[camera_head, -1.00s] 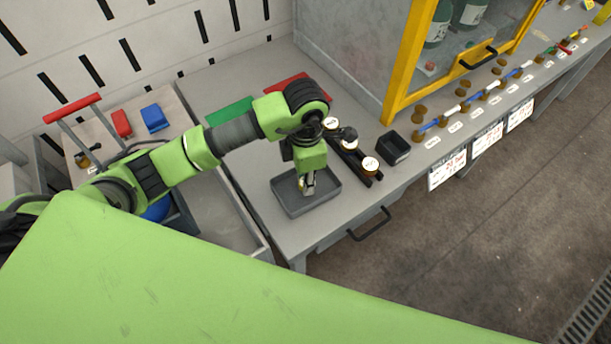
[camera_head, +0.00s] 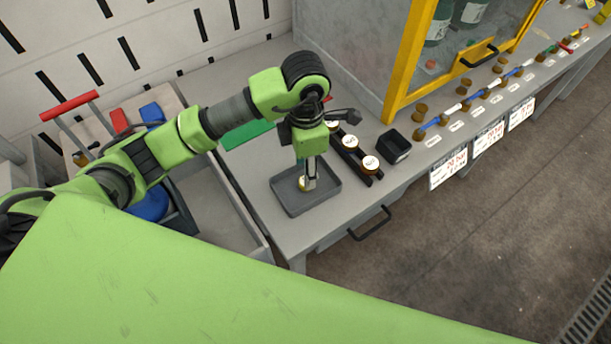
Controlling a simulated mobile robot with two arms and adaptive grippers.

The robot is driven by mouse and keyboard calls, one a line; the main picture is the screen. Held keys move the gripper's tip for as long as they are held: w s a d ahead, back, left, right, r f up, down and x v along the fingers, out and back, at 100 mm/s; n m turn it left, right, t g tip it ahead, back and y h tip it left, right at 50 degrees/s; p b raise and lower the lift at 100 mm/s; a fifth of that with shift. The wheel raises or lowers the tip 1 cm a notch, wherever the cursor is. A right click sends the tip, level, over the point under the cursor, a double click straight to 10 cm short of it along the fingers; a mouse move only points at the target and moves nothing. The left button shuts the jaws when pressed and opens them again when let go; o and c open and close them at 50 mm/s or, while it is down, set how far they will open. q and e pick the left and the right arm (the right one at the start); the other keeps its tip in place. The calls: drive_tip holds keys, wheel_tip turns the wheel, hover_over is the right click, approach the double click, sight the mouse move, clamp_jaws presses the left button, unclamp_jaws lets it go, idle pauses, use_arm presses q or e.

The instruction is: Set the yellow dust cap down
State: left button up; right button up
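My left gripper (camera_head: 311,183) points straight down over the grey tray (camera_head: 328,199) on the bench. A small yellowish thing with a pale top (camera_head: 302,184), probably the yellow dust cap, shows in the tray at the left of the fingertips. The fingers partly cover it. It is too small to tell whether the fingers touch it or how far apart they are. My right gripper is not in view.
A black rack (camera_head: 349,150) with several white-topped brown bottles stands right of the tray, close to the gripper. A small black bin (camera_head: 395,146) is beyond it. A green mat (camera_head: 246,134) lies behind. A yellow-framed cabinet (camera_head: 403,62) stands at the back right.

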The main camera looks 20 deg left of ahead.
use_arm(q)
wheel_tip(320, 180, up, 8)
drive_tip(key=shift+f, duration=0.25)
